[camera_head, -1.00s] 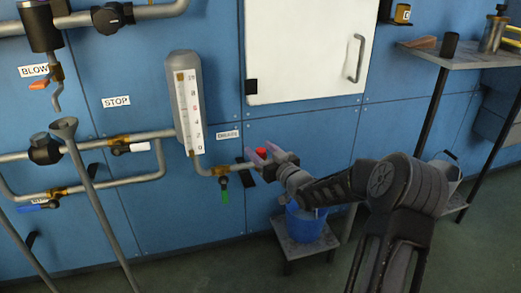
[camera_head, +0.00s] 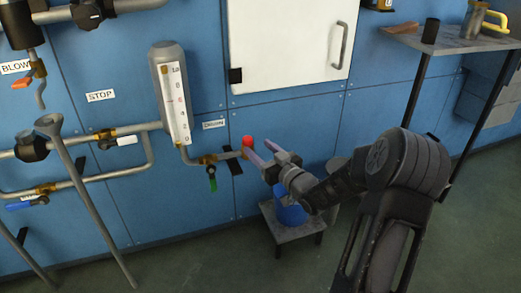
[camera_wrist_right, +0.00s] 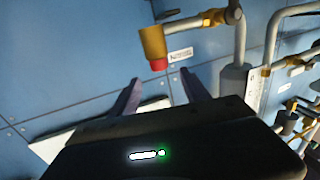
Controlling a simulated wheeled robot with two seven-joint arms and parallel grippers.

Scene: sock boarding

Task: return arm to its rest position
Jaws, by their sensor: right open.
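My right arm (camera_head: 400,165) comes in from the lower right in the head view. Its gripper (camera_head: 262,152) is open and empty, with the fingers pointing left toward the wall piping. The fingertips are close to the red end of the drain outlet (camera_head: 247,142); whether they touch it cannot be told from the head view. In the right wrist view the two fingers (camera_wrist_right: 162,95) stand apart, and the yellow and red outlet (camera_wrist_right: 153,45) shows beyond them with a gap. My left gripper is not in view.
A blue bucket (camera_head: 291,212) stands on a low stool (camera_head: 283,235) below the gripper. A gauge (camera_head: 172,95), a green-handled valve (camera_head: 212,178) and pipes line the blue wall. A shelf (camera_head: 440,42) is at the right. Open floor (camera_head: 440,250) lies at lower right.

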